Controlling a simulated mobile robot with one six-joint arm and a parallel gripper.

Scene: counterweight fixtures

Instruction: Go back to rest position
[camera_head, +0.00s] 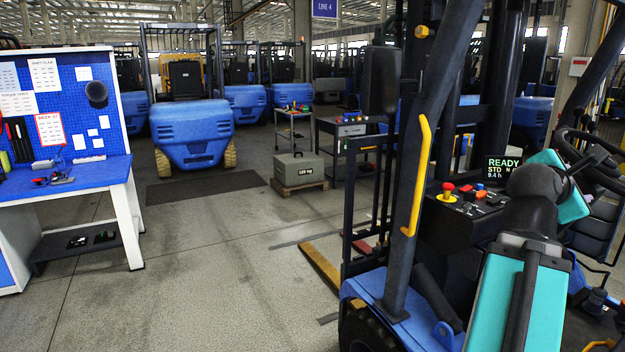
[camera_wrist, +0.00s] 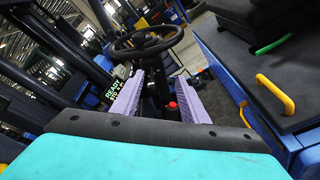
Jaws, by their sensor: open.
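In the wrist view my gripper (camera_wrist: 159,84) is open, with its two purple fingers apart and no object held between them. It points into a forklift cab. The steering wheel (camera_wrist: 148,42) lies just beyond the fingertips. A red knob (camera_wrist: 172,106) shows between the fingers, near the right one. In the head view my teal arm reaches up beside the blue forklift (camera_head: 400,300) toward its steering wheel (camera_head: 592,148). My gripper cannot be made out there.
The forklift's control panel (camera_head: 470,198) with red knobs and a READY display (camera_head: 503,168) sits close to my arm. A yellow grab handle (camera_head: 421,180) is on its post. A blue workbench (camera_head: 70,180) stands left. A grey weight (camera_head: 299,168) rests on a pallet. Middle floor is clear.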

